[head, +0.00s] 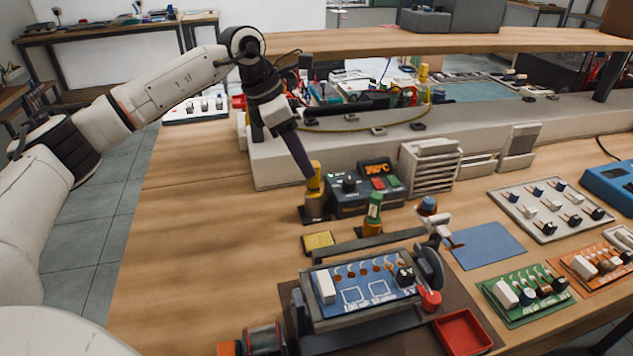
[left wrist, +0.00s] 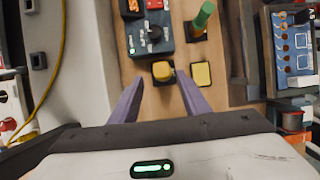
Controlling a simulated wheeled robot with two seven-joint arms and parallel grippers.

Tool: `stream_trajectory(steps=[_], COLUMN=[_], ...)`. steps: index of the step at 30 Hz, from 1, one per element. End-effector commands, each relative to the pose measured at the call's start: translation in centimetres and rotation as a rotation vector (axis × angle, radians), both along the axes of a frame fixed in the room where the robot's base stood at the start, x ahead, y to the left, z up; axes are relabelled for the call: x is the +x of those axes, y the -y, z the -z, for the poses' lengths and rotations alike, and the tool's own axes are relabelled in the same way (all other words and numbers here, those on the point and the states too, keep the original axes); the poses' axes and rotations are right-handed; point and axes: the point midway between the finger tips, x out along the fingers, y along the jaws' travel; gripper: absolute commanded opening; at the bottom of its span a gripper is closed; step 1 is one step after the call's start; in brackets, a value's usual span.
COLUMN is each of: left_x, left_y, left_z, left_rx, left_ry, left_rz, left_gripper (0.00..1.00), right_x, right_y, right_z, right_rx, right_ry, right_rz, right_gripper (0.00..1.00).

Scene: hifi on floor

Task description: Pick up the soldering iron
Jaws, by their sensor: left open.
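The soldering iron (head: 315,176) appears as a yellow handle standing upright in a dark holder (head: 315,208) beside the soldering station (head: 365,187). In the left wrist view the yellow handle (left wrist: 162,71) is seen nearly end-on, in the gap just beyond the fingertips. My left gripper (head: 308,174) reaches down from above and behind, its purple fingers right by the handle's top. In the left wrist view the open gripper (left wrist: 160,78) has one finger on each side of the handle; I cannot tell whether they touch it. The iron's lower part is hidden in the holder.
A yellow sponge pad (head: 318,241) lies in front of the holder. A green-handled tool (head: 375,208) stands to the right. A blue circuit board (head: 362,285) sits in a clamp at the front. A raised grey ledge (head: 275,165) runs behind. The wooden bench's left side is clear.

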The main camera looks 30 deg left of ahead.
Motion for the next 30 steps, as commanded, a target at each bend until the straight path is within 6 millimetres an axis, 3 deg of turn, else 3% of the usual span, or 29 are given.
stream_trajectory(steps=[13, 22, 30], left_x=[1.3, 1.4, 1.4], left_y=[1.8, 1.9, 1.9], left_z=[4.8, 5.3, 5.2], left_rx=[-0.001, -0.001, -0.002], left_ry=[-0.001, 0.002, 0.001], left_rz=[0.001, 0.001, 0.001], left_gripper=[0.42, 0.42, 0.02], right_x=[0.6, 0.8, 0.7], right_y=[0.0, 0.1, 0.1], right_z=[-0.8, -0.9, -0.8], right_rx=[0.003, 0.002, 0.001], right_ry=[0.012, 0.017, 0.014], right_rz=[0.002, 0.003, 0.005], right_gripper=[0.38, 0.38, 0.38])
